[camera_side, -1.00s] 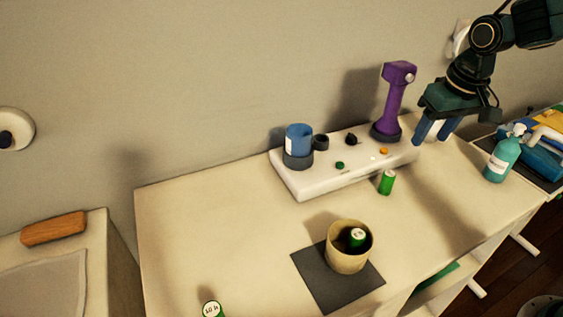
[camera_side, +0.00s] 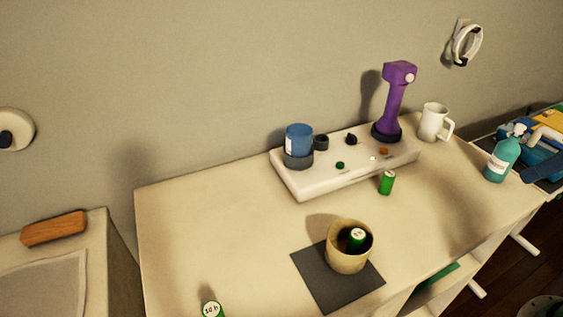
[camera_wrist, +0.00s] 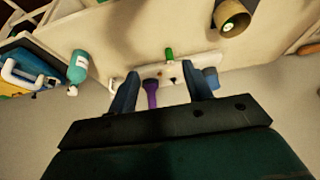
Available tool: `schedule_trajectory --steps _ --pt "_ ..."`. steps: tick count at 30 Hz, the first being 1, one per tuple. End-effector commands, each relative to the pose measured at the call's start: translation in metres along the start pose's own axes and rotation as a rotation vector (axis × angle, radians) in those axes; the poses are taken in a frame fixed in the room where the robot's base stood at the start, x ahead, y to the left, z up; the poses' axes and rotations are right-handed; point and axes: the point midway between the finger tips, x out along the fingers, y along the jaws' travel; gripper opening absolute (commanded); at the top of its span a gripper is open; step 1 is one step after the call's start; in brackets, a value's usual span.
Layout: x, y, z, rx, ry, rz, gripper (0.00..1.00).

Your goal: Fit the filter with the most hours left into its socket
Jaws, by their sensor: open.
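A green cylinder with a pale, marked top (camera_side: 211,310) stands at the front left, cut by the frame edge; its marking is too small to read surely. A second green one (camera_side: 357,237) is inside the tan pot (camera_side: 345,262). A third small green cylinder (camera_side: 387,183) stands in front of the white base (camera_side: 310,184). A blue cylinder (camera_side: 299,138) sits in a dark grey ring (camera_side: 298,160) on that base. A small dark ring (camera_side: 321,142) is beside it. My gripper (camera_wrist: 160,70) is open and empty, high above the table, with the third green cylinder (camera_wrist: 169,54) showing between its fingers.
A purple upright device (camera_side: 395,100) stands on the base's right end, with a white mug (camera_side: 432,122) beyond it. A teal bottle (camera_side: 502,160) is at the right. The pot stands on a dark mat (camera_side: 315,280). The table's left middle is clear.

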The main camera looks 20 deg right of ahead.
Motion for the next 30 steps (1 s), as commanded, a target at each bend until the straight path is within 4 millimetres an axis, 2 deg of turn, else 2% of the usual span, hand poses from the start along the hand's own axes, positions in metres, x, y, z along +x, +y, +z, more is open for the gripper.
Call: schedule_trajectory --steps 6,9,20,26,30 --pt "-0.003 0.0 0.011 -0.008 0.017 0.0 0.5" --pt "-0.003 0.0 0.011 -0.009 0.016 0.0 0.54" --pt "-0.003 0.0 0.01 -0.005 0.015 0.0 0.54" --pt "-0.001 0.0 0.0 0.052 -0.003 0.0 0.54" --pt "0.002 -0.001 -0.015 0.152 -0.033 0.002 0.54"
